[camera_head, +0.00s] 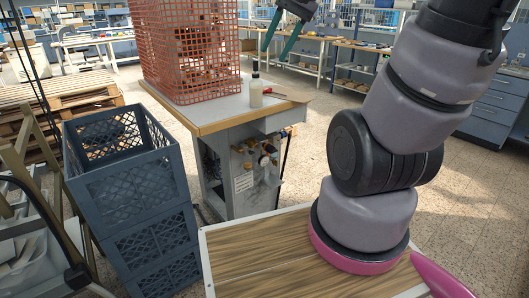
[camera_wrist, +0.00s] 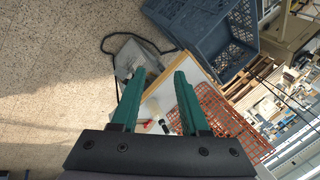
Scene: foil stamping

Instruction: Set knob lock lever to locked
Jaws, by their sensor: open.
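A grey cabinet-like unit (camera_head: 243,165) under the worktable carries a cluster of small knobs and fittings (camera_head: 265,158) on its front side, with a white label beside them. I cannot pick out the knob lock lever or its position at this size. My gripper (camera_head: 274,54) has two teal fingers spread apart, empty, high above and behind the worktable's right end, well away from the knobs. In the wrist view the gripper (camera_wrist: 160,75) points down over the table corner. The grey unit (camera_wrist: 133,58) shows there beyond the fingers, without clear detail of its knobs.
Stacked blue crates (camera_head: 130,190) stand left. A dark cable hangs beside the unit. The floor on the right is open.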

